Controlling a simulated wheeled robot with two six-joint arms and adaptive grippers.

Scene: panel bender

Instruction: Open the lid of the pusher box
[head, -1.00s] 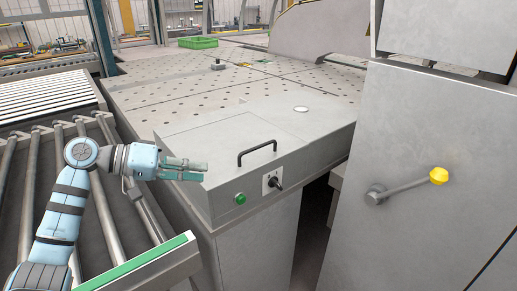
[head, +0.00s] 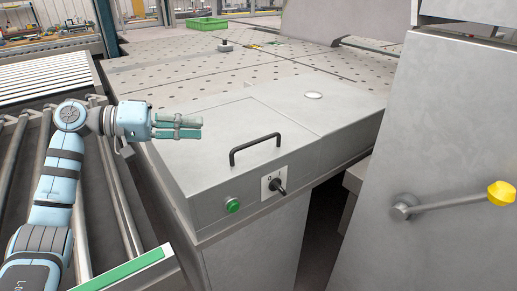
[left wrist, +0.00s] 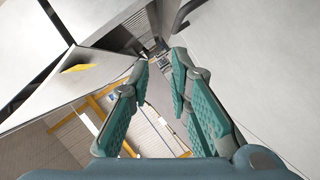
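The pusher box (head: 240,116) is a low grey metal box at the end of the perforated table, its lid down. A black bar handle (head: 254,147) stands on the lid near the front edge. The front face carries a green button (head: 232,205) and a black rotary switch (head: 277,185). My left gripper (head: 201,128) hovers over the box's left part, left of the handle and apart from it. In the left wrist view its teal fingers (left wrist: 160,68) are spread with nothing between them. A dark curved bar at that view's top may be the handle. My right gripper is not in view.
A roller conveyor (head: 50,85) lies to the left, with a green-edged bar (head: 118,275) at the front. A grey cabinet with a yellow-knobbed lever (head: 450,204) stands at the right. A green crate (head: 206,23) sits on the far table.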

